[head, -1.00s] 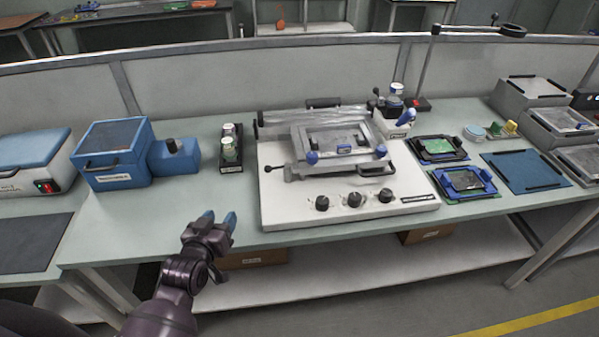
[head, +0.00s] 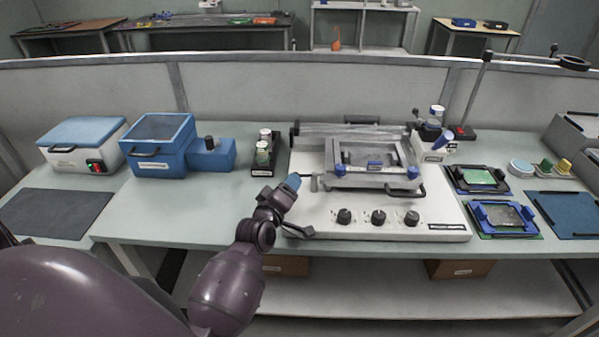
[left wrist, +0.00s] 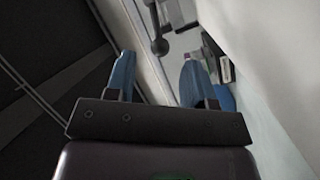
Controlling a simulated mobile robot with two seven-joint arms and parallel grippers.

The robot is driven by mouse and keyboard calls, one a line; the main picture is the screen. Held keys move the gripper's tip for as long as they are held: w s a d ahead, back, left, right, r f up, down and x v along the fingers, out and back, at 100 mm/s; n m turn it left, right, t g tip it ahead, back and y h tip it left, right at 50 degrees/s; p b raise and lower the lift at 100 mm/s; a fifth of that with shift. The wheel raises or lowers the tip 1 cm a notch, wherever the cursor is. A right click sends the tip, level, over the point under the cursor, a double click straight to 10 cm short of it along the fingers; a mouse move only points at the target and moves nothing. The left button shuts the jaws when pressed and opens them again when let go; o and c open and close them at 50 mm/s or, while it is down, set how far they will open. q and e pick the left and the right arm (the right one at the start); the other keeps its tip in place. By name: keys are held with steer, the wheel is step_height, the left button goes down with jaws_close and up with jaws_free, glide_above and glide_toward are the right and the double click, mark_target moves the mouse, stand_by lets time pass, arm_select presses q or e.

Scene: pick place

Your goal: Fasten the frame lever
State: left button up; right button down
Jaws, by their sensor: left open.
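The white fixture machine (head: 330,222) stands on the bench with a grey metal frame (head: 345,180) on top. The frame has blue knobs at its front corners and a dark handle bar (head: 408,192) at its front right. A short lever is at the frame's left side, mostly hidden behind my gripper in the head view. My left gripper (head: 293,182) has blue fingertips, is open and is at the machine's left edge. In the left wrist view, a dark ball knob on a rod (left wrist: 158,46) lies beyond the spread fingers (left wrist: 158,76), with nothing between them.
Black dials (head: 378,217) line the machine's front. A black holder with vials (head: 264,160) and a blue box (head: 160,145) stand left. Blue-and-black board carriers (head: 500,217) lie right. A bottle stand (head: 435,140) is behind right. Bare bench lies in front of the blue box.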

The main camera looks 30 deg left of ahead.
arm_select(q)
steer(key=x, duration=0.5)
steer(key=shift+w+d, duration=0.1)
steer(key=shift+x, duration=0.85)
arm_select(e)
steer(key=shift+s+d+f, duration=0.2)
steer(key=shift+s+f, duration=0.4)
steer(key=shift+f, duration=0.1)
arm_select(q)
steer(key=c, duration=0.9)
steer(key=shift+w+a+m+h+b, duration=0.1)
steer(key=shift+m+h+b, duration=0.3)
steer(key=shift+h, duration=0.1)
steer(key=shift+w+a+m+h+b, duration=0.1)
steer(key=shift+a+m+h+b, duration=0.05)
steer(key=shift+m+h+b, duration=0.3)
steer(key=shift+w+m+h+b, duration=0.3)
steer(key=shift+m+h+b, duration=0.3)
steer(key=shift+h, duration=0.65)
jaws_close()
steer(key=shift+r, duration=0.1)
arm_select(e)
steer(key=shift+w+a+f, duration=0.2)
steer(key=shift+w+f, duration=0.4)
